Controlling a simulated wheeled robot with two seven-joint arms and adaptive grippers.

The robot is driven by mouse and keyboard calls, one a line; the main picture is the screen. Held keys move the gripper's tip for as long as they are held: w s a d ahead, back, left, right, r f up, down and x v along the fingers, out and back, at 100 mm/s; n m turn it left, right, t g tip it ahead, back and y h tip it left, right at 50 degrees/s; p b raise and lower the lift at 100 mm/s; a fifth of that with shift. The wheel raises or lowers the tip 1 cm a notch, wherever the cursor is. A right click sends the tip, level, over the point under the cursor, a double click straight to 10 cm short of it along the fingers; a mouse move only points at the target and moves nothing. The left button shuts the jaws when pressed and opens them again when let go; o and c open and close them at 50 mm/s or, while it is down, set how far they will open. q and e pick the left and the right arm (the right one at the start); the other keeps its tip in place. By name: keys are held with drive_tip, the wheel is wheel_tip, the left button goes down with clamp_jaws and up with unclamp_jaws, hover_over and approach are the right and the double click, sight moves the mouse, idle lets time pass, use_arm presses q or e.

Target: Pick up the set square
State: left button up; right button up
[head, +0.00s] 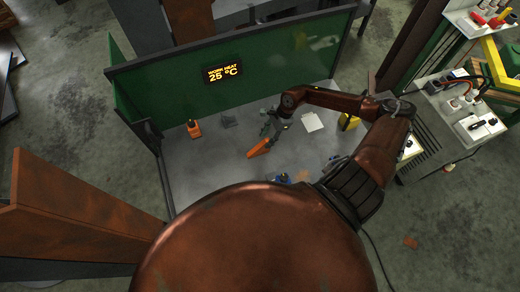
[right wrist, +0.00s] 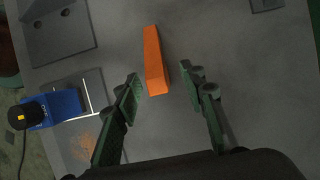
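An orange, bar-like piece (head: 258,147) lies on the grey work table; it also shows in the right wrist view (right wrist: 154,58). It is the nearest thing to my right gripper and may be the set square, but I cannot tell for certain from its shape. My right gripper (head: 272,130) is over the table beside it. In the right wrist view the two green fingers (right wrist: 169,88) are spread wide and empty, with the near end of the orange piece just ahead of the gap between them. My left gripper is not in view.
A green panel (head: 170,82) closes the table's back. An orange bottle (head: 194,128), a dark plate (head: 229,121), a white sheet (head: 312,122) and a yellow object (head: 349,121) stand around. A blue device with a black knob (right wrist: 55,108) is left of the fingers.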

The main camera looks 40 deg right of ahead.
sight(261, 147)
drive_tip(key=p+x, duration=0.1)
drive_tip(key=x, duration=0.2)
drive_tip(key=p+x, duration=0.1)
drive_tip(key=x, duration=0.2)
drive_tip(key=shift+s+a+f, duration=0.15)
drive_tip(key=shift+a+f, duration=0.1)
drive_tip(key=shift+a, duration=0.15)
drive_tip(key=shift+a+f, duration=0.1)
drive_tip(key=shift+f, duration=0.35)
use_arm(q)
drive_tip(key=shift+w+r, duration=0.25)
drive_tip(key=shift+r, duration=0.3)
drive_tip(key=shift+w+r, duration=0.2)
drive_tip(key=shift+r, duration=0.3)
use_arm(e)
clamp_jaws()
